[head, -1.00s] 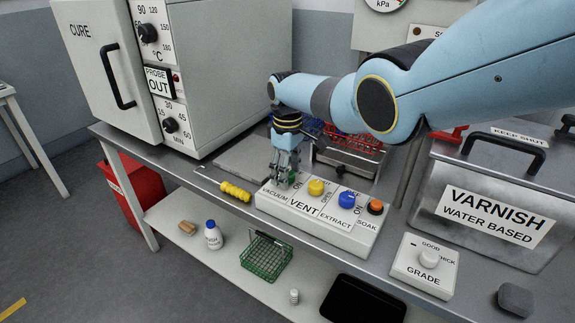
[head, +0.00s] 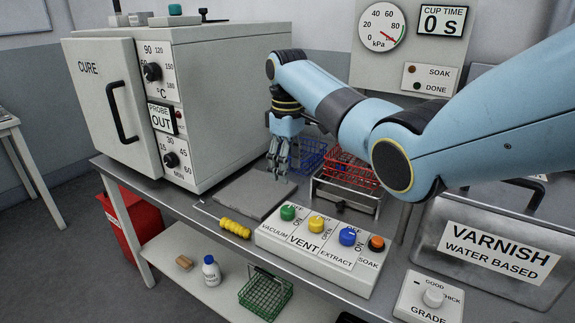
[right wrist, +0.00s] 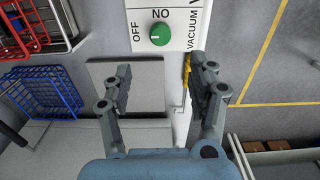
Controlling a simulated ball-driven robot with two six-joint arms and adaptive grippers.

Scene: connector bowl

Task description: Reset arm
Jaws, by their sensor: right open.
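My right gripper (head: 277,174) hangs open and empty above the bench, behind the control panel (head: 318,251). It also shows in the right wrist view (right wrist: 160,78), with its two fingers spread apart and nothing between them. The green vacuum knob (head: 287,213) is in front of the gripper and apart from it. In the right wrist view the green knob (right wrist: 160,35) lies beyond the fingertips, beside OFF and ON labels. My right arm reaches in from the right in the head view. My left gripper is not in view.
A flat grey plate (head: 243,198) lies below the gripper. A blue wire basket (head: 308,155) and a red one (head: 350,168) stand to its right. The cure oven (head: 235,110) is on the left, the varnish tank (head: 490,245) on the right. A yellow-handled tool (head: 235,229) lies at the front edge.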

